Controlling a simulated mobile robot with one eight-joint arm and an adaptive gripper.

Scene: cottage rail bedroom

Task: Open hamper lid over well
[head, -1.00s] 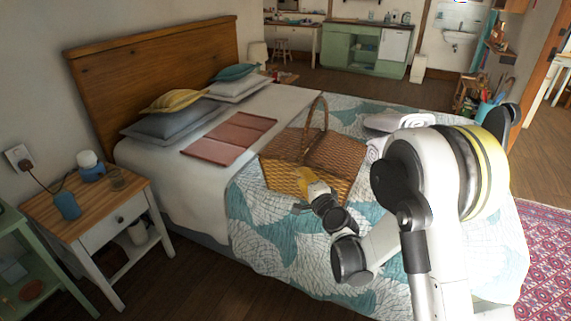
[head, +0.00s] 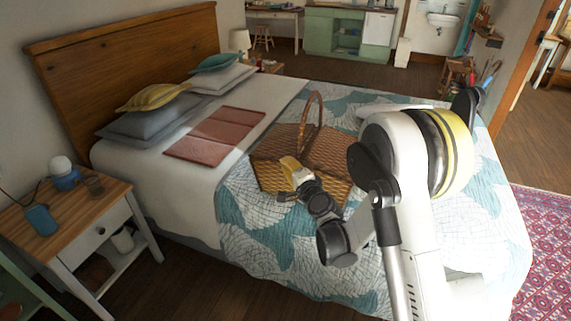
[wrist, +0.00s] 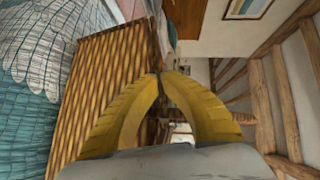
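The wicker hamper (head: 268,173) stands on the bed with its arched handle (head: 320,112) upright. Its woven top lies flat on both sides of the handle, and both lids look down. My gripper (head: 287,161) has yellow fingers and is at the near side of the hamper, by the top edge. In the wrist view, the fingertips (wrist: 157,74) meet close to the edge of a woven hamper panel (wrist: 105,80). I cannot tell whether they touch the lid or pinch its edge. The inside of the hamper is hidden.
The bed's patterned quilt (head: 262,235) surrounds the hamper. A folded pink cloth (head: 214,136) lies to its left, with pillows (head: 150,118) beyond. A nightstand (head: 75,215) with small items stands at the left. My arm covers the quilt right of the hamper.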

